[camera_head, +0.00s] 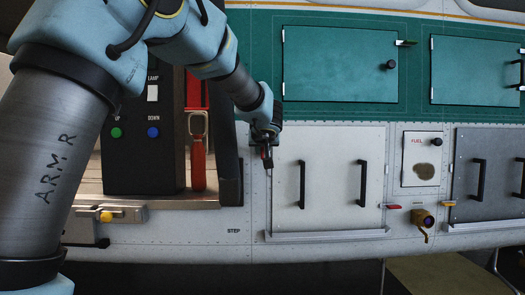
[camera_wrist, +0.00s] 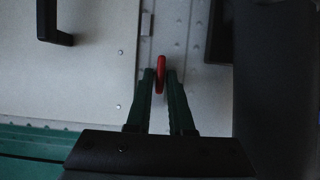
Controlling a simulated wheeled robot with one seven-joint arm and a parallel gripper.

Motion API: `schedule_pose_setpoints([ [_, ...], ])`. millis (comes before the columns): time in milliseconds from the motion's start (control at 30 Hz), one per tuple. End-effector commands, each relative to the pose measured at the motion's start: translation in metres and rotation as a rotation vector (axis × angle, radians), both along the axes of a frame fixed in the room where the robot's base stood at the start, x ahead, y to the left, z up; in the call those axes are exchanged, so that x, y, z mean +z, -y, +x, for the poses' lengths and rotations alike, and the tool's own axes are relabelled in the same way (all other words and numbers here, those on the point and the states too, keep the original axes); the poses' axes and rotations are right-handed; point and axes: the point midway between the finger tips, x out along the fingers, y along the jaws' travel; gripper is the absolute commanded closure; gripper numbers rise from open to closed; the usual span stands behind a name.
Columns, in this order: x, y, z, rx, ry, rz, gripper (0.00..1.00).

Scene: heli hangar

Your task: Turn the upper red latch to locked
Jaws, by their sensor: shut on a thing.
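The upper red latch (camera_wrist: 160,66) shows in the wrist view between my fingertips, at the edge of the white panel door (camera_head: 318,215). Its visible part stands upright in that picture, in line with the door edge. My gripper (camera_wrist: 160,80) is shut on it, with one green finger on each side. In the head view my gripper (camera_head: 267,160) is at the door's upper left edge, where it mostly hides the latch. Another red latch (camera_head: 393,207) lies level at the same door's lower right.
A dark control box (camera_head: 140,165) with green and blue buttons and a red-handled part (camera_head: 198,168) stand left of my gripper. Black handles (camera_head: 302,184) stick out from the white door. A green door (camera_head: 338,62) is above, and a fuel hatch (camera_head: 422,160) is at right.

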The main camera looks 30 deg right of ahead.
Motion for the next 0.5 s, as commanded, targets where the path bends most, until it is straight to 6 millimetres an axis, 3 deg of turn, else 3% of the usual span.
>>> schedule_pose_setpoints([
  [500, -0.0041, 0.0022, -0.0016, -0.002, 0.056, 0.118, 1.0],
])
